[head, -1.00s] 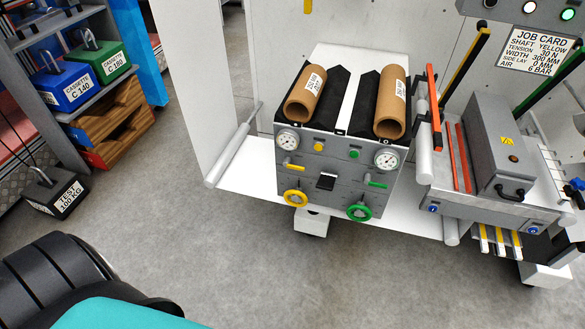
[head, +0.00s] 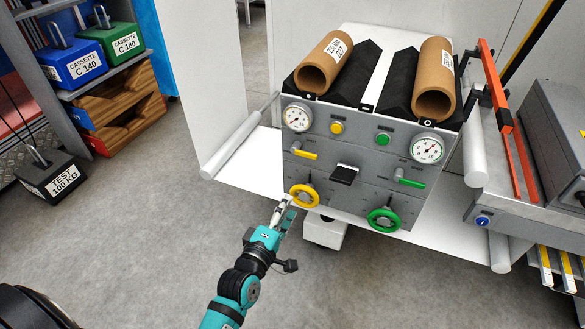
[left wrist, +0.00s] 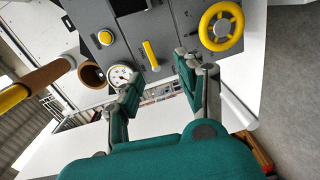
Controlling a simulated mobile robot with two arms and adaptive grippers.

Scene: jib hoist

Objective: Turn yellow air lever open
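The yellow air lever (head: 305,155) is on the left of the grey panel's front, lying roughly level and tilted slightly, below the left gauge (head: 296,117). In the left wrist view the yellow lever (left wrist: 151,55) shows ahead of the fingers, apart from them. My left gripper (head: 287,211) is in front of the panel's lower left, below the lever and next to the yellow handwheel (head: 304,195). In the left wrist view my left gripper (left wrist: 160,90) has its two fingers spread with nothing between them. My right gripper is not in view.
A green lever (head: 409,182) and green handwheel (head: 384,219) are on the panel's right side. A black latch (head: 344,174) sits at the middle. Cardboard cores (head: 325,63) lie on top. A white roller (head: 232,148) sticks out left of the panel.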

